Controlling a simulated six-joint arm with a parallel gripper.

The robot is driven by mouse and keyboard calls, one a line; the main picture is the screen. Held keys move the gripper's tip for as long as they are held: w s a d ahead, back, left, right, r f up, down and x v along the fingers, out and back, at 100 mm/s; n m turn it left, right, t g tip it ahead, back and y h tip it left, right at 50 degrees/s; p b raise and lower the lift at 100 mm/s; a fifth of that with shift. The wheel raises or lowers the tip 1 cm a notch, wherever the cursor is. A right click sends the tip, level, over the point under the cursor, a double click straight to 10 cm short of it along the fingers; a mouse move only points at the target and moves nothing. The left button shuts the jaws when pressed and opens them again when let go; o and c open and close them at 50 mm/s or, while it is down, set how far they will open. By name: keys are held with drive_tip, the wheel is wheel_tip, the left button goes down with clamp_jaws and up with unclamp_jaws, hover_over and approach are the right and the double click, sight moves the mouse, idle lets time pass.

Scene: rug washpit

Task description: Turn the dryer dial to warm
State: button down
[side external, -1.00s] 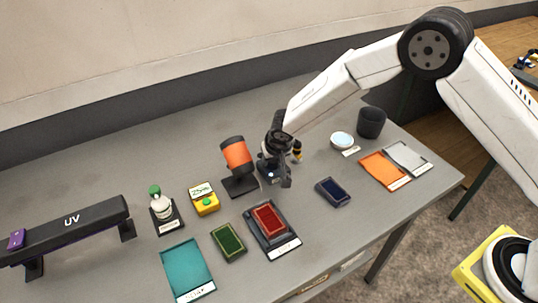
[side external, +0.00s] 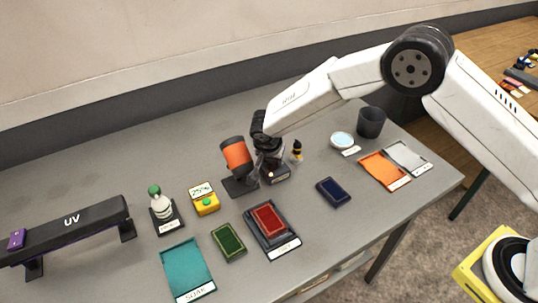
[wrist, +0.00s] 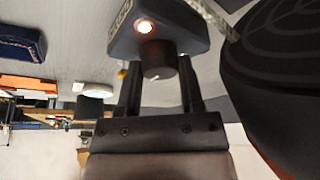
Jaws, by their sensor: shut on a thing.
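The dryer (side external: 237,157) is an orange and black cylinder tilted on a dark stand. Just right of it stands a dark control box (side external: 279,174), which shows from close up in the wrist view (wrist: 185,30). The dial (wrist: 157,60) is a dark round knob with a small pale mark, and sticks out of the box towards my gripper. My gripper (wrist: 160,84) has one finger on each side of the dial and is shut on it. In the side view my gripper (side external: 268,152) partly hides the box and hides the dial.
A small dark bottle with a yellow band (side external: 297,152) stands close right of the box. A red rug piece on a dark tray (side external: 285,248) lies in front. A blue rug piece (side external: 333,192) lies at front right. A large dark rounded shape (wrist: 275,80) fills the wrist view's right side.

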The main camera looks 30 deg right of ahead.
drive_tip(key=shift+s+f, duration=0.1)
idle(0.3)
drive_tip(key=shift+c, duration=1.2)
unclamp_jaws()
drive_tip(key=v, duration=0.8)
drive_tip(key=shift+d, duration=0.1)
